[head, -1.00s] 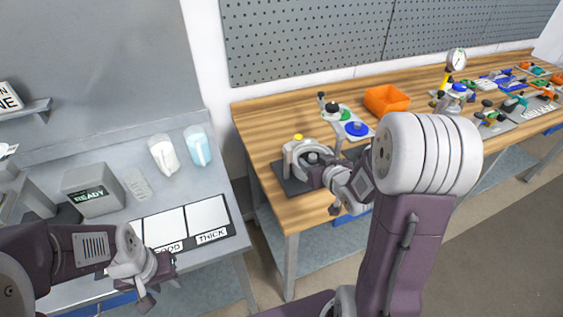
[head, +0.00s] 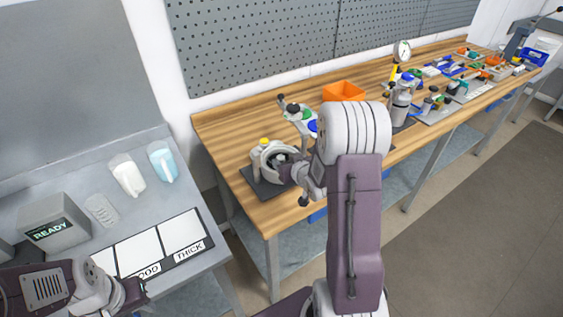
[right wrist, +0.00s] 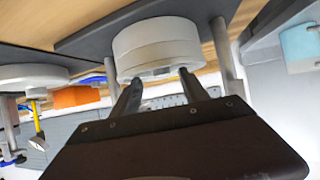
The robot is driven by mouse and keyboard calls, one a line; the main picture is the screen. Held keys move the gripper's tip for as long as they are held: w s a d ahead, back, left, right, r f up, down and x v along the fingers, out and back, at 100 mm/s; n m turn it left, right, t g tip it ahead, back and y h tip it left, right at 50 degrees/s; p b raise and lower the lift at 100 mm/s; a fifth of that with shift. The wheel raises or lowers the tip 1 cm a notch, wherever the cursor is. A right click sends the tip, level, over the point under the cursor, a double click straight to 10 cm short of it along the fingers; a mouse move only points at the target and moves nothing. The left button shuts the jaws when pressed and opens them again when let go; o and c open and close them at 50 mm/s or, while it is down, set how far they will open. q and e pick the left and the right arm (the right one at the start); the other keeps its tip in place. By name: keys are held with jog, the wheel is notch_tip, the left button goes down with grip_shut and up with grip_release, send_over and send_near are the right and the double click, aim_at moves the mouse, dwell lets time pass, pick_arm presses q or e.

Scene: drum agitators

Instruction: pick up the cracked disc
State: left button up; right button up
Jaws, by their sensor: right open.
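I cannot pick out a cracked disc; no crack shows in either view. In the right wrist view, my right gripper (right wrist: 160,82) is open, its two fingers pointing at a pale round drum-like part (right wrist: 158,42) held between posts; I cannot tell whether they touch it. In the head view, my right gripper (head: 296,172) is partly hidden by my arm, beside the pale round fixture (head: 267,153) on a dark base plate (head: 262,188). A green disc (head: 307,114) and a blue disc (head: 313,125) are behind it. My left gripper (head: 137,291) is low at the left, its jaws unclear.
An orange bin (head: 343,91) and a metal cylinder (head: 402,95) stand farther along the wooden bench (head: 230,140). Tools crowd its far end. At left, a grey table holds a READY box (head: 50,222), two jugs and a white-panelled sorting board (head: 138,252).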

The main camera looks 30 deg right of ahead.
aim_at(281, 158)
jog(key=x, duration=0.3)
jog(key=shift+w+a, duration=0.15)
jog(key=shift+w, duration=0.05)
jog(key=shift+s, duration=0.1)
jog(key=shift+c, duration=0.2)
jog(key=c, duration=0.5)
grip_shut()
